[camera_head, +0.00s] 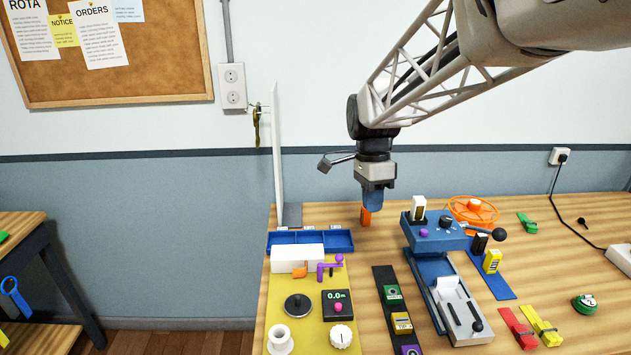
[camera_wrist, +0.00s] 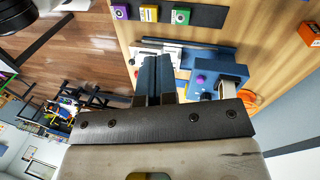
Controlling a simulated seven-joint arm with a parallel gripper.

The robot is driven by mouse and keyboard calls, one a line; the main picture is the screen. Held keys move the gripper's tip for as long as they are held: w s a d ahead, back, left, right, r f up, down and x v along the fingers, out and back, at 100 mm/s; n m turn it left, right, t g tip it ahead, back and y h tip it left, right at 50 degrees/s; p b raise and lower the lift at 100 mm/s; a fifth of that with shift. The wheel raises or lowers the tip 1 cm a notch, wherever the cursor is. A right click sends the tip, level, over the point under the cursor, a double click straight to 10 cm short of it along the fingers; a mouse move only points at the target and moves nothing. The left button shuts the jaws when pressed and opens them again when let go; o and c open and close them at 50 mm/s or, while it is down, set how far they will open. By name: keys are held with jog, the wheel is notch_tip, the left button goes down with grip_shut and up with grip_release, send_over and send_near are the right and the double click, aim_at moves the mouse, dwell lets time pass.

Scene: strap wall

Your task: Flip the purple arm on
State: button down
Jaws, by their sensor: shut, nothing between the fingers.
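The purple arm (camera_head: 321,271) is a small bent lever with a ball at its right end. It sits beside a white block (camera_head: 297,257) on the yellow board (camera_head: 318,313) in the head view. I cannot tell its setting from this view, and it does not show in the wrist view. My gripper (camera_head: 372,205) points down above the table, behind and to the right of the purple arm, well apart from it. Its dark blue fingers (camera_wrist: 155,80) are together and empty in the wrist view.
The board also holds a black dial (camera_head: 298,306), a display (camera_head: 336,304) and a white knob (camera_head: 341,336). A blue tray (camera_head: 342,240) lies behind. A blue machine (camera_head: 432,238) stands right.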

jog(key=w+a+f+m+g, duration=0.1)
jog(key=w+a+f+m, duration=0.1)
jog(key=w, duration=0.5)
jog(key=w+a+f+m+g, duration=0.1)
jog(key=w+f+m+g, duration=0.1)
jog(key=w+f+m, duration=0.3)
jog(key=shift+w+a+f+m+h, duration=0.15)
jog(key=shift+w+a+m+h, duration=0.2)
jog(key=shift+w+m, duration=1.15)
jog(key=shift+w+f+n, duration=0.1)
jog(key=shift+w+n, duration=0.1)
jog(key=shift+n, duration=0.1)
jog(key=s+a+x, duration=0.1)
jog(key=a+x, duration=0.1)
jog(key=x, duration=1)
jog(key=shift+s, duration=0.4)
jog(key=shift+f, duration=0.15)
